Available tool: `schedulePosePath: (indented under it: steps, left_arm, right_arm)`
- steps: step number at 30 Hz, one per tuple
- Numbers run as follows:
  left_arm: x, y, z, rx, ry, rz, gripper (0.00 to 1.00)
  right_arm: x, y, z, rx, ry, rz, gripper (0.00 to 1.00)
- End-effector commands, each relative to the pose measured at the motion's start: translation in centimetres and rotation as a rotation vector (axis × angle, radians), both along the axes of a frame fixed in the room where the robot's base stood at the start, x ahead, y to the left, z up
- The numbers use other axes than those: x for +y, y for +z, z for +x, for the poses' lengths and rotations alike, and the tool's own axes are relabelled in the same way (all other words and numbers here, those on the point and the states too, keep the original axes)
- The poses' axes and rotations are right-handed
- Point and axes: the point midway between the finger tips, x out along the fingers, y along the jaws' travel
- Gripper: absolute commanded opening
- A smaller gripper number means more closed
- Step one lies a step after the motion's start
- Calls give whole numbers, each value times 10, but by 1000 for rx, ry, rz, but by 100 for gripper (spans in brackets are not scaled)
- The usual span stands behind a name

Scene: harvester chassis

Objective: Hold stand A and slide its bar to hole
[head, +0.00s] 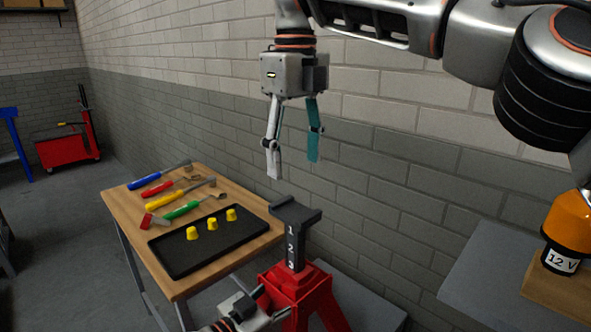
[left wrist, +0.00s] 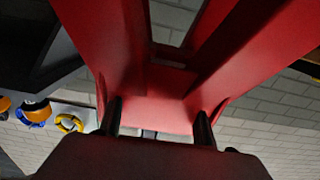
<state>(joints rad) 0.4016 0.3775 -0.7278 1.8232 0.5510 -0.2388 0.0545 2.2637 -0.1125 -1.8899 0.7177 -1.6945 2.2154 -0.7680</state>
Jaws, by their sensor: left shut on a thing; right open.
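Stand A (head: 297,286) is a red jack stand at the bottom middle of the head view. Its dark bar (head: 296,230) rises upright from the top, with a flat saddle and the marks 1, 2 and 3 on its face. My left gripper (head: 270,304) is shut on the stand's red body from the left. In the left wrist view the red stand (left wrist: 160,104) fills the middle, between the dark fingers. My right gripper (head: 292,165) is open and empty, pointing down above the bar's saddle, apart from it. The stand's feet are out of view.
A wooden table (head: 123,208) at left carries a black tray (head: 180,262) with yellow caps (head: 212,223) and several hand tools. At right an orange 12 V item (head: 569,225) sits on a wooden block. A brick wall stands close behind.

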Motion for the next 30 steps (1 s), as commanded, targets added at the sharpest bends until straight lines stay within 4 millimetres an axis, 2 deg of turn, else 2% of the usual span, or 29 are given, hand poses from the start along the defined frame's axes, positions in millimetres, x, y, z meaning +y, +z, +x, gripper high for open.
schedulePosePath:
  steps: [11,12,14,25,30]
  left_arm:
    - [1,-1,0,1,1,2,0]
    - [1,-1,0,1,1,2,54]
    - [0,-1,0,1,1,2,66]
    - [2,-1,-1,1,0,1,66]
    - [15,-2,-15,2,0,2,66]
  right_arm:
    - [0,1,0,0,0,0,58]
    - [0,1,0,0,-1,0,58]
    - [0,1,0,0,-1,0,58]
    - [0,1,0,0,-1,0,58]
    - [0,1,0,0,-1,0,58]
